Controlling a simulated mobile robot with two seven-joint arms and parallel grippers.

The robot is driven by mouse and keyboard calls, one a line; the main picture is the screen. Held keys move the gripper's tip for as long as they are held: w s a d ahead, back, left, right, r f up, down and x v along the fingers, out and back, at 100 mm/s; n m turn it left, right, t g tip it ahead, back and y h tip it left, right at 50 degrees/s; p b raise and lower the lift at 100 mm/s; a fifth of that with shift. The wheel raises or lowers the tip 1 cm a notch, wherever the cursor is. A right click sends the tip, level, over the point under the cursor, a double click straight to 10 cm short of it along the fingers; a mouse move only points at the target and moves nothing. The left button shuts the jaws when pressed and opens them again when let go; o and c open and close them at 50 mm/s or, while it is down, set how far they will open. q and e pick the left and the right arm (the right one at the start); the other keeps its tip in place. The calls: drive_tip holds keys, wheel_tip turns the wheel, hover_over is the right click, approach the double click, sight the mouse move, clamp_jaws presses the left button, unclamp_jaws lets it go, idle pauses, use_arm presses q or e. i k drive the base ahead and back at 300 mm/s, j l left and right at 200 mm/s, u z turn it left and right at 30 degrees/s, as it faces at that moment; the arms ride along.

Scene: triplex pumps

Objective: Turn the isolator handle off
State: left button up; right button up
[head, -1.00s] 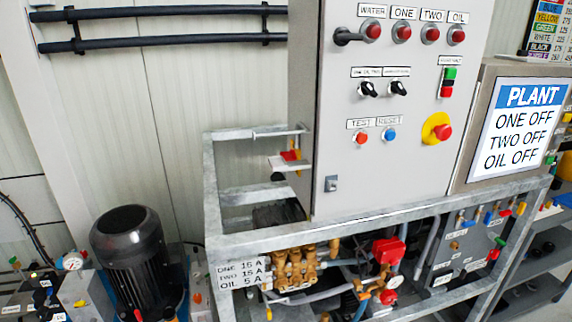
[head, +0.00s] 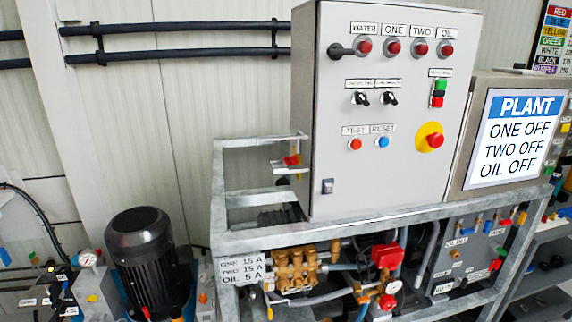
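The grey control cabinet (head: 400,130) stands on a galvanised frame in the head view. A dark lever (head: 341,50) sticks out to the left beside the WATER lamp on its front. A small red and yellow part (head: 292,160) shows at the cabinet's left side, seen nearly edge-on. No label reading "isolator" is legible, so I cannot tell which of these is the isolator handle. A red knob on a yellow plate (head: 431,138) sits low on the right of the front. Neither of my grippers is in view.
A plant screen (head: 507,138) reading ONE OFF, TWO OFF, OIL OFF stands right of the cabinet. The galvanised frame (head: 300,234) has rails that jut out at the cabinet's left. A black motor (head: 140,255) stands at lower left. A brass pump (head: 296,268) sits below.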

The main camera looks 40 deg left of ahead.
sight(291, 160)
drive_tip(key=k+j+z, duration=0.1)
drive_tip(key=j, duration=0.25)
drive_tip(key=j+z, duration=0.15)
drive_tip(key=j, duration=0.25)
drive_tip(key=k+j, duration=0.15)
drive_tip(key=j, duration=0.25)
drive_tip(key=k+j, duration=0.1)
drive_tip(key=j, duration=0.35)
drive_tip(key=k+j, duration=0.15)
drive_tip(key=j, duration=0.25)
drive_tip(key=k+j, duration=0.15)
drive_tip(key=j, duration=0.3)
